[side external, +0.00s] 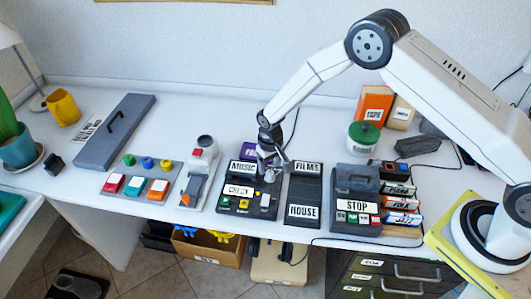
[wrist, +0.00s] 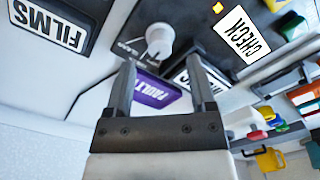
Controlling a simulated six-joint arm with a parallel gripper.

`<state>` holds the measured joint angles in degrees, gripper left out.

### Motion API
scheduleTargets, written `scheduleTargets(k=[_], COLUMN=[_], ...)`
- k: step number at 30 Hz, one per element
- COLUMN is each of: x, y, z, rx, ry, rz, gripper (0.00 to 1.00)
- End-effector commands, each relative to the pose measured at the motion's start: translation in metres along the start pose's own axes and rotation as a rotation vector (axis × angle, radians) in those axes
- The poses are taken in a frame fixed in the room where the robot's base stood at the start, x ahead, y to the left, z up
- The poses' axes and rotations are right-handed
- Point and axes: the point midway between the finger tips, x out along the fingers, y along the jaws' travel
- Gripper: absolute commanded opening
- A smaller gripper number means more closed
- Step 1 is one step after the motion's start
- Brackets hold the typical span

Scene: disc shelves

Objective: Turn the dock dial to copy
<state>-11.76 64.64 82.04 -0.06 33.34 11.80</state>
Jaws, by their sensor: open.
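The dial is a pale grey-white knob (wrist: 159,37) on the dark dock panel (wrist: 200,18), with small lettering beside it that is too small to read surely. In the side view the dock (side external: 238,205) carries a MUSIC label, a CHECK sign (side external: 239,190) and small coloured buttons. My gripper (side external: 270,173) is over the dock's right part, where it hides some of the panel. In the wrist view my gripper (wrist: 160,62) is open and empty, and the knob appears just beyond and between its fingertips, apart from both. I cannot tell the dial's setting.
A purple label plate (wrist: 155,92) lies beyond the fingers. Right of the dock are the FILMS and HOUSE plates (side external: 304,211) and a STOP box (side external: 357,205). Left are a lever unit (side external: 198,180) and a button panel (side external: 142,181). A green-lidded jar (side external: 364,137) stands behind.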

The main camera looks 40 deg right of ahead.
Motion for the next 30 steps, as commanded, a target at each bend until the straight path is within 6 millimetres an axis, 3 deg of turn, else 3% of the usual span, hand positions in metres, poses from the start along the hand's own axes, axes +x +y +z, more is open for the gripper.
scheduleTargets(k=[10, 23, 24, 25, 30], x=[0.035, 0.042, 0.042, 0.042, 0.042], y=[0.0, 0.0, 0.0, 0.0, 0.0], z=[0.0, 0.0, 0.0, 0.0, 0.0], rx=[0.0, 0.0, 0.0, 0.0, 0.0], ry=[-0.001, 0.001, 0.001, 0.001, 0.001], rz=[0.001, 0.001, 0.001, 0.001, 0.001], gripper=[0.71, 0.71, 0.68, 0.58, 0.04])
